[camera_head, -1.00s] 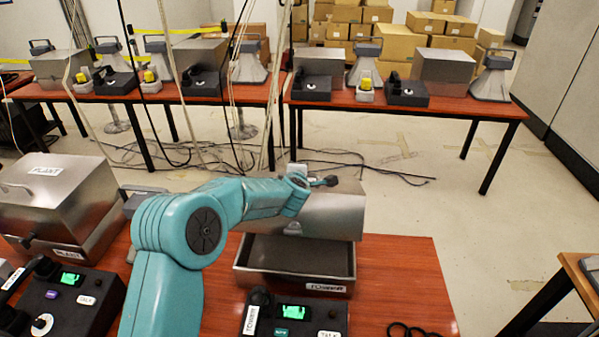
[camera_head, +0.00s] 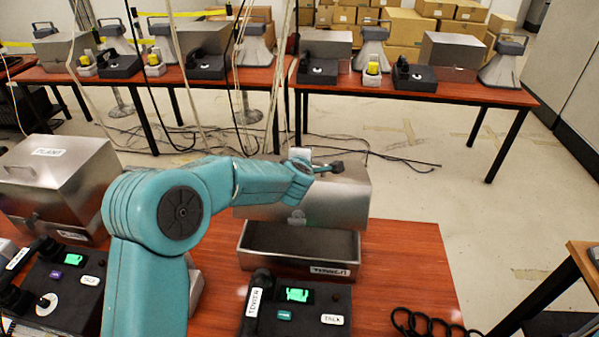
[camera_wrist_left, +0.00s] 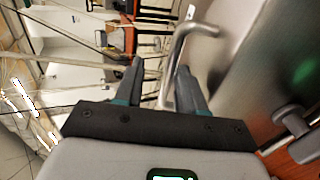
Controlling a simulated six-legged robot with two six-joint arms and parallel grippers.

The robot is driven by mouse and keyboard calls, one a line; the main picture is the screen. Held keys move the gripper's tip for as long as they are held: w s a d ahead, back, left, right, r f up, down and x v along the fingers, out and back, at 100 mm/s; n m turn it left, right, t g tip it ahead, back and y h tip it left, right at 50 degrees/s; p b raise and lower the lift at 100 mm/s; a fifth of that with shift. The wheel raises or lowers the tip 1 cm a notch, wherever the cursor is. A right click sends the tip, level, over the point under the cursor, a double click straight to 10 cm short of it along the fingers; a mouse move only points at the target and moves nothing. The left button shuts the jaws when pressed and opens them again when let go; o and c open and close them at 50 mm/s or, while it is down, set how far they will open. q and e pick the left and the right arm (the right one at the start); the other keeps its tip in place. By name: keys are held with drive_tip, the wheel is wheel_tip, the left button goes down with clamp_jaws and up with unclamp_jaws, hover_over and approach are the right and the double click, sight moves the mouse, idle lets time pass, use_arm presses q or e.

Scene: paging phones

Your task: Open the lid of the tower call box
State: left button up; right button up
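The tower call box is a metal box whose base (camera_head: 255,265) bears a TOWER label. Its lid (camera_head: 310,203) is raised and the dark inside of the base shows. My left gripper (camera_head: 330,166) is at the top of the raised lid. In the left wrist view the gripper (camera_wrist_left: 160,75) has its two fingers apart, with the lid's bent bar handle (camera_wrist_left: 172,65) between them, nearer the right finger. The fingers do not look closed on it. The lid's metal face (camera_wrist_left: 245,70) is at the right. My right gripper is in neither view.
A TOWER phone (camera_head: 297,315) stands in front of the box, with a coiled black cord (camera_head: 435,325) beside it. A closed PLANT box (camera_head: 60,180) and its phone (camera_head: 62,285) are at left. Wooden table (camera_head: 410,265) is clear right of the box.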

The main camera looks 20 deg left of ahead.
use_arm(q)
drive_tip(key=b+v, duration=0.1)
drive_tip(key=v, duration=1.1)
